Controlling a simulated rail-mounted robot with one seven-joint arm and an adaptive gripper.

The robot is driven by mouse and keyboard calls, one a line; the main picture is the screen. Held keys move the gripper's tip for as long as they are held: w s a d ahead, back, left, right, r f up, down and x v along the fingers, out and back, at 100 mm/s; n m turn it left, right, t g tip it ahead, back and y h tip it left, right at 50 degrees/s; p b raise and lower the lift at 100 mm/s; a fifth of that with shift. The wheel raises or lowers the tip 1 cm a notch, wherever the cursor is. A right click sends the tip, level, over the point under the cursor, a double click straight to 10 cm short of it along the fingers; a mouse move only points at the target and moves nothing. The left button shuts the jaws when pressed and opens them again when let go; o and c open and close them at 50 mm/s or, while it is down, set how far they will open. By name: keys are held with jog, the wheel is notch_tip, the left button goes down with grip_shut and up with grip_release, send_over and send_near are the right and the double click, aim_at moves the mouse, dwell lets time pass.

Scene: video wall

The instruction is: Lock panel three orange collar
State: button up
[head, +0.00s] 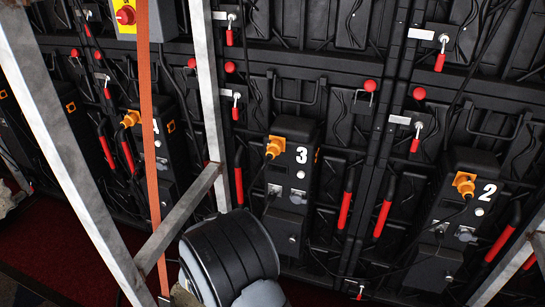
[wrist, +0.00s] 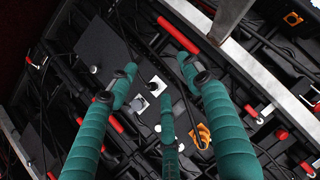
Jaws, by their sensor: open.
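Panel three, a black box marked with a white 3 (head: 301,155), is in the middle of the head view. Its orange collar (head: 275,147) sits at the upper left of the box, with a black cable running down from it. In the wrist view an orange collar (wrist: 204,135) shows to the right, partly beside the right teal finger; I take it for the same one. My gripper (wrist: 162,88) has its teal fingers spread, with nothing between them. The collar lies apart from them in that picture, and the depth gap is hard to judge. The head view shows only my arm.
Panel two (head: 463,215) stands at right with its own orange collar (head: 464,184); another collar (head: 130,118) is at left. Grey metal struts (head: 207,90) and an orange strap (head: 147,150) stand in front. Red-handled levers (head: 346,208) flank the panels, and loose cables hang there.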

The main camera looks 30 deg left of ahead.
aim_at(269, 156)
jog(key=w+d+r+t+h, duration=0.1)
jog(key=w+d+r+t, duration=0.15)
jog(key=r, duration=0.45)
jog(key=w+d+r+t, duration=0.1)
jog(key=w+r+t, duration=0.3)
jog(key=r, duration=0.4)
jog(key=shift+m, duration=0.3)
jog(key=x, duration=1)
jog(key=shift+d+f+p, duration=0.1)
jog(key=shift+p, duration=0.25)
jog(key=shift+c, duration=1.4)
